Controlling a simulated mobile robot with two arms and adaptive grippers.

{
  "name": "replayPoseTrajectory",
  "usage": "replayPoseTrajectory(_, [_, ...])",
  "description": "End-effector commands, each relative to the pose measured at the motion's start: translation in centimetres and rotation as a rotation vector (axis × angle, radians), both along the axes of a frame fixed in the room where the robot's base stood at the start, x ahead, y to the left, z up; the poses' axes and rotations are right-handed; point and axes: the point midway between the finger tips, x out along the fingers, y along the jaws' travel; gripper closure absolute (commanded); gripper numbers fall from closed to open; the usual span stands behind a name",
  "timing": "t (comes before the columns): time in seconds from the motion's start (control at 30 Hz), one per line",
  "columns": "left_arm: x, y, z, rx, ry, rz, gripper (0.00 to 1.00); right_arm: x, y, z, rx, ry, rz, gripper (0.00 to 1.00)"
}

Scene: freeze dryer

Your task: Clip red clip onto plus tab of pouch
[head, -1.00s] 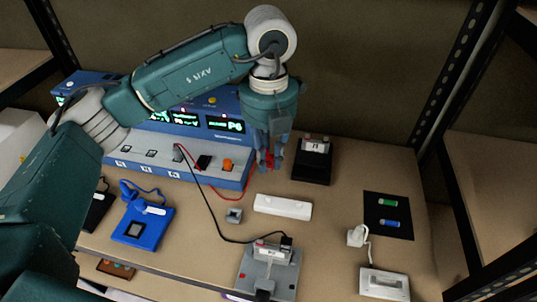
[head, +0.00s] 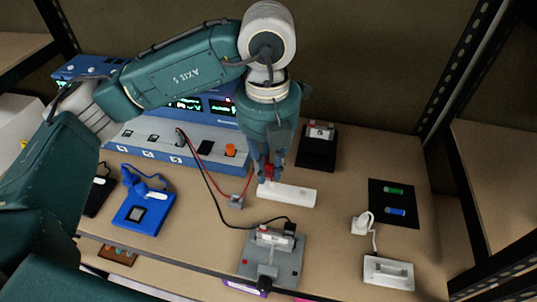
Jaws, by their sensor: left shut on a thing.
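My left gripper (head: 268,177) hangs down, shut on the red clip (head: 269,170), just above or behind the left end of a white bar. The clip's red wire runs back to the blue bench unit. The pouch (head: 274,238) appears as a small pale piece held in a grey fixture (head: 285,270) at the front. A black clip (head: 290,228) with a black wire sits at the pouch's right back corner. The plus tab is too small to make out. The gripper and red clip are apart from the pouch. My right gripper is not in view.
The blue bench unit (head: 222,160) stands at the back left. A black stand (head: 317,155) is behind right; a black mat (head: 394,217) with cells lies right.

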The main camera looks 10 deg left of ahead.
Motion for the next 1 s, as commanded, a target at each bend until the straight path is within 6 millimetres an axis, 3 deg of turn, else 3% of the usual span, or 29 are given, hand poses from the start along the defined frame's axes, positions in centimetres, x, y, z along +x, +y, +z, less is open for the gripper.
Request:
replayPoseTrajectory(0.2, [-0.8,0.0,-0.3,0.001,0.0,0.002,0.99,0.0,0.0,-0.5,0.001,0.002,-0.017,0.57])
replayPoseTrajectory(0.47, [-1.1,-0.1,-0.3,0.001,0.0,0.0,0.99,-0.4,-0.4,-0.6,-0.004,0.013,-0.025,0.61])
replayPoseTrajectory(1.0, [-7.0,-0.7,-0.1,0.001,-0.001,-0.001,0.99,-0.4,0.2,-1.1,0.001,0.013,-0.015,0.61])
